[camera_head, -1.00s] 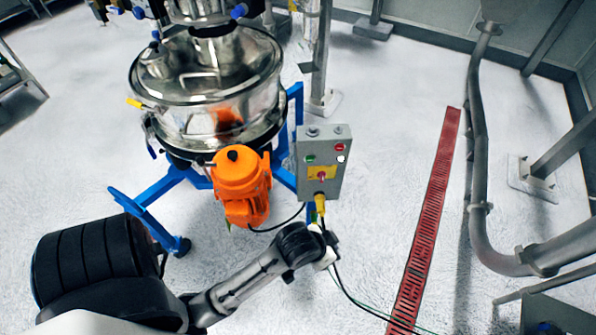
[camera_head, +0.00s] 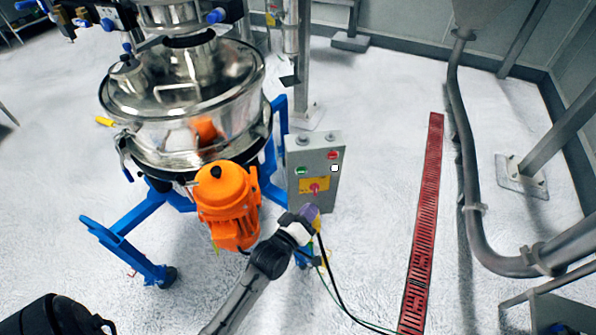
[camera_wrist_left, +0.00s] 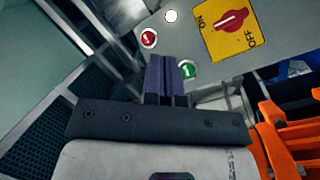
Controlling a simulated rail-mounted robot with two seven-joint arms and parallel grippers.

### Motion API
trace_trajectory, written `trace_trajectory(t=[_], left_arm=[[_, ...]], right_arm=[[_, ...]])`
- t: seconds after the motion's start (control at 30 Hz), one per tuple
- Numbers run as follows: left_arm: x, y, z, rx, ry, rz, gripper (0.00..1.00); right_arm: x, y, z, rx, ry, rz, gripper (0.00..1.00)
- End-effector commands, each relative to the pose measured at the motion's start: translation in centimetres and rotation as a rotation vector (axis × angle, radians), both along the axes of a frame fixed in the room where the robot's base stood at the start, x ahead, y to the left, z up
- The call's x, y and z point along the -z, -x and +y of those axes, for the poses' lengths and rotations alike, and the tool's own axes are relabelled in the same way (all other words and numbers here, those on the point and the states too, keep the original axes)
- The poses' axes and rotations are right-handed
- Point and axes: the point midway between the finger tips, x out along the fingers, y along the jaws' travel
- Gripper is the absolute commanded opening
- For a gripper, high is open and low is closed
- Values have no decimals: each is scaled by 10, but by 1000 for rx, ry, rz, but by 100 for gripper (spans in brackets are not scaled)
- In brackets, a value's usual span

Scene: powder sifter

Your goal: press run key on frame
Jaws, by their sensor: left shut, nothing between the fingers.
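The grey control box (camera_head: 325,178) on the blue frame (camera_head: 140,215) carries a green button (camera_head: 301,170), a red button (camera_head: 333,155), a white lamp (camera_head: 335,168) and a yellow switch plate with a red knob (camera_head: 315,188). My left gripper (camera_head: 312,211) is shut and empty at the box's lower edge in the head view, below the buttons. In the left wrist view its dark purple fingers (camera_wrist_left: 164,72) point at the panel, close beside the green button marked 1 (camera_wrist_left: 188,70). The red button (camera_wrist_left: 148,38) is upper left. I cannot tell any contact. My right gripper is out of view.
An orange motor (camera_head: 228,205) stands left of the box, below the steel sifter drum (camera_head: 190,130). Black and green cables hang beneath the box.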

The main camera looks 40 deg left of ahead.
Motion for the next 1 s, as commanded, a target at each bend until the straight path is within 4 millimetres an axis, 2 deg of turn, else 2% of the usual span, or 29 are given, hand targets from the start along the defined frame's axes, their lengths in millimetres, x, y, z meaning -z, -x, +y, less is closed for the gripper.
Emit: trace_trajectory(t=[0.2,0.67,1.0], left_arm=[[-5,0,1,1,70,-41,0],[-4,-1,3,1,74,-39,0],[-2,-23,31,1,71,-40,0]], right_arm=[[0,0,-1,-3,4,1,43],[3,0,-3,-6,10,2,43],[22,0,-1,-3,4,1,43]])
